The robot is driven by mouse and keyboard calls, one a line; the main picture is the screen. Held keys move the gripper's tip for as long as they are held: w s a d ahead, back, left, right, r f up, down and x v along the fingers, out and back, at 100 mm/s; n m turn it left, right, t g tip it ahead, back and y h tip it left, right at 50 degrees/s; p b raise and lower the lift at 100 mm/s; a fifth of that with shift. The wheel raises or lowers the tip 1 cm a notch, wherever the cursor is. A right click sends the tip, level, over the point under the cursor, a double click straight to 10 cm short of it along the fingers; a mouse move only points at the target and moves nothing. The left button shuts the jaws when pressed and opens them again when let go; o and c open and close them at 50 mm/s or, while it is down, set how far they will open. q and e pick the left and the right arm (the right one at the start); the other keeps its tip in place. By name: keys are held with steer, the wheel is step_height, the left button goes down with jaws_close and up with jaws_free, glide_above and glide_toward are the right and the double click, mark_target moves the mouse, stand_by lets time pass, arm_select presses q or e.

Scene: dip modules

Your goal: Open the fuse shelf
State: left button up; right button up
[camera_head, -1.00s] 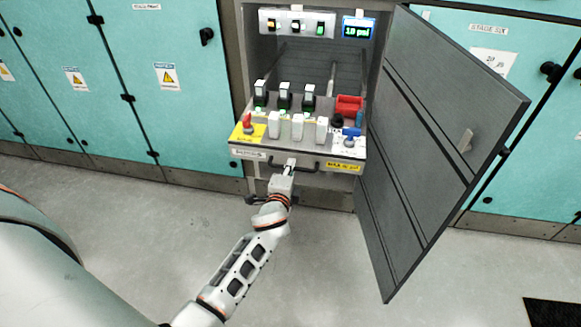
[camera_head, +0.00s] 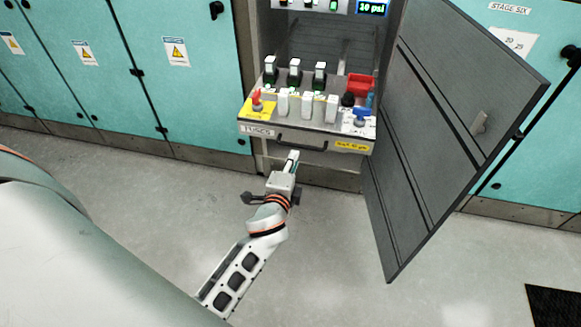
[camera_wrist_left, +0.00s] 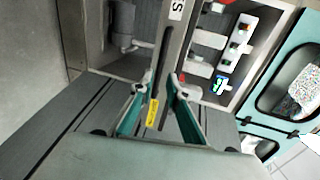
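The fuse shelf (camera_head: 310,138) is slid out of the open cabinet, its front carrying a white label that seems to read "FUSES", a yellow label and a dark bar handle (camera_head: 301,144). Several white-topped fuses, a red knob, a blue knob and a red block sit on it. My left gripper (camera_head: 293,156) is just below and in front of the handle, seemingly apart from it. In the left wrist view its two fingers (camera_wrist_left: 158,87) are spread and nothing is clamped between them; the shelf front (camera_wrist_left: 176,45) lies beyond them. My right gripper is not in view.
The dark cabinet door (camera_head: 450,130) stands open at the right of the shelf. Teal cabinets (camera_head: 185,95) line the wall on both sides. The grey floor (camera_head: 330,245) in front is clear. A small display (camera_head: 372,7) is at the top of the cabinet.

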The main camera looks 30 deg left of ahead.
arm_select(q)
steer(key=shift+v, duration=1.6)
steer(key=s+d+f+n+g+h+p, duration=0.1)
steer(key=s+d+f+n+h+p, duration=0.1)
steer(key=s, duration=0.6)
steer(key=s+d+f+n+g+h+p, duration=0.1)
steer(key=s+d+n+g+h+p, duration=0.1)
steer(key=s, duration=0.7)
steer(key=s+d+f+n+g+h+p, duration=0.1)
steer(key=s+d+n+p, duration=0.3)
steer(key=s, duration=0.5)
steer(key=f+n+h+p, duration=0.1)
steer(key=n, duration=0.1)
steer(key=shift+f+n+h+p, duration=0.3)
steer(key=shift+h+p, duration=0.1)
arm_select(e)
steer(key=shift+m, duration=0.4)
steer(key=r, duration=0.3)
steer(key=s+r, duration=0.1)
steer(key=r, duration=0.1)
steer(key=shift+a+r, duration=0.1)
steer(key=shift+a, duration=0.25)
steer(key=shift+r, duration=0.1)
